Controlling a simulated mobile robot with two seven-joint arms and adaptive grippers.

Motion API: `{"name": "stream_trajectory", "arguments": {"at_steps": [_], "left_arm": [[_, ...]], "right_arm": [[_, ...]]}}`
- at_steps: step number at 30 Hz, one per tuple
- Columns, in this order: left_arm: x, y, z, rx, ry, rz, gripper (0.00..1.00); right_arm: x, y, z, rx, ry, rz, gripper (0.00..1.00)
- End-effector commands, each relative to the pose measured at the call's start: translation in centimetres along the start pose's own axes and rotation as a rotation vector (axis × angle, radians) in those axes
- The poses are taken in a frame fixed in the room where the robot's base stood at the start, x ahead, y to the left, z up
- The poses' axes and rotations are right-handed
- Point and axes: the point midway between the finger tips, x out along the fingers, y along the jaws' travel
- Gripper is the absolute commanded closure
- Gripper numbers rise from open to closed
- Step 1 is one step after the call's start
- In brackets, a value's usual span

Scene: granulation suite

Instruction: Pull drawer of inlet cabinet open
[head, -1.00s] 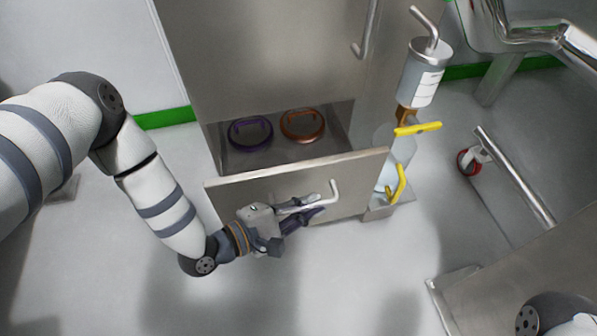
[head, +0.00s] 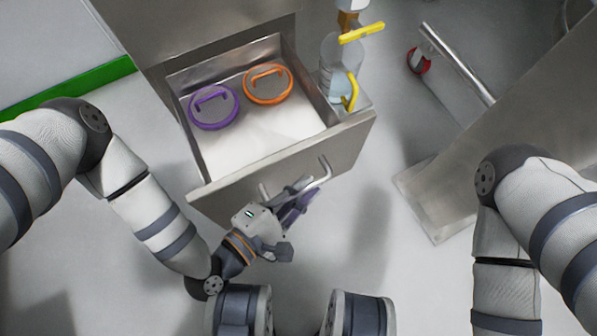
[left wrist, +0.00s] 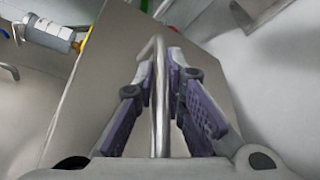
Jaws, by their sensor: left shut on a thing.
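The inlet cabinet (head: 170,22) stands at the top of the head view, and its steel drawer (head: 265,148) is pulled well out. The drawer front also shows in the left wrist view (left wrist: 100,75). My left gripper (head: 300,192) is shut on the bar handle (head: 326,170) on the drawer's outer face. In the left wrist view the handle (left wrist: 159,100) runs between the two purple-padded fingers (left wrist: 158,80). My right arm shows at the right of the head view, but its gripper is out of frame.
Inside the drawer lie a purple-rimmed round lid (head: 214,107) and an orange-rimmed one (head: 268,84) at the back. A clear vessel (head: 340,62) with yellow handles stands close to the drawer's right. A steel unit (head: 440,190) is farther right. The floor around the drawer front is clear.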

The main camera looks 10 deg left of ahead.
Motion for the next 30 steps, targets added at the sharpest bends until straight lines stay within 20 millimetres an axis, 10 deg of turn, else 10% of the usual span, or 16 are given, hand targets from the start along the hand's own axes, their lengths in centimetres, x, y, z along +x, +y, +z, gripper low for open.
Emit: {"name": "stream_trajectory", "arguments": {"at_steps": [8, 11, 20, 30], "left_arm": [[0.0, 0.0, 0.0, 0.0, 0.0, -0.001, 1.0], [0.0, 0.0, 0.0, 0.0, 0.0, -0.001, 0.69], [-0.2, 0.0, 0.0, 0.0, 0.0, -0.001, 0.69], [-8.1, -0.1, -0.1, -0.002, 0.004, -0.005, 0.69]], "right_arm": [[0.0, 0.0, 0.0, 0.0, 0.0, 0.0, 0.6], [0.0, 0.0, 0.0, 0.0, 0.0, 0.0, 0.6], [0.0, 0.0, 0.0, 0.0, 0.0, 0.0, 0.6], [0.0, 0.0, 0.0, 0.0, 0.0, 0.0, 0.6]]}}
